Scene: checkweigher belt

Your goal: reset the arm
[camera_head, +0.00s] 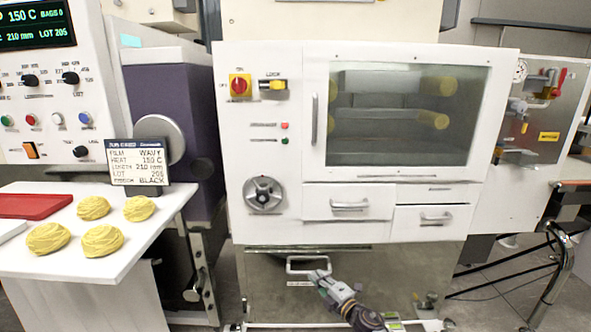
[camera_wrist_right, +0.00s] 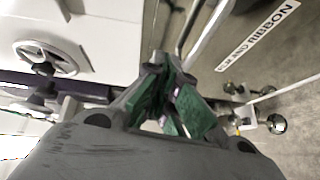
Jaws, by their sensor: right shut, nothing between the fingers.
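My right gripper (camera_head: 320,276) is at the front of the white cabinet's steel lower section, just below a pale bar handle (camera_head: 307,262). I cannot tell from the head view if it touches the handle. In the right wrist view its green-padded fingers (camera_wrist_right: 178,100) are shut with nothing between them. A metal bar handle (camera_wrist_right: 184,32) runs just beyond the fingertips there. My left gripper is not in view.
The white cabinet (camera_head: 408,183) has a window, two drawers, a round handwheel (camera_head: 263,194) and a red knob (camera_head: 240,86). At left a white table (camera_head: 152,212) holds yellow noodle nests (camera_head: 102,240), a red tray (camera_head: 34,206) and a sign (camera_head: 138,163). A metal stand (camera_head: 558,262) is at right.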

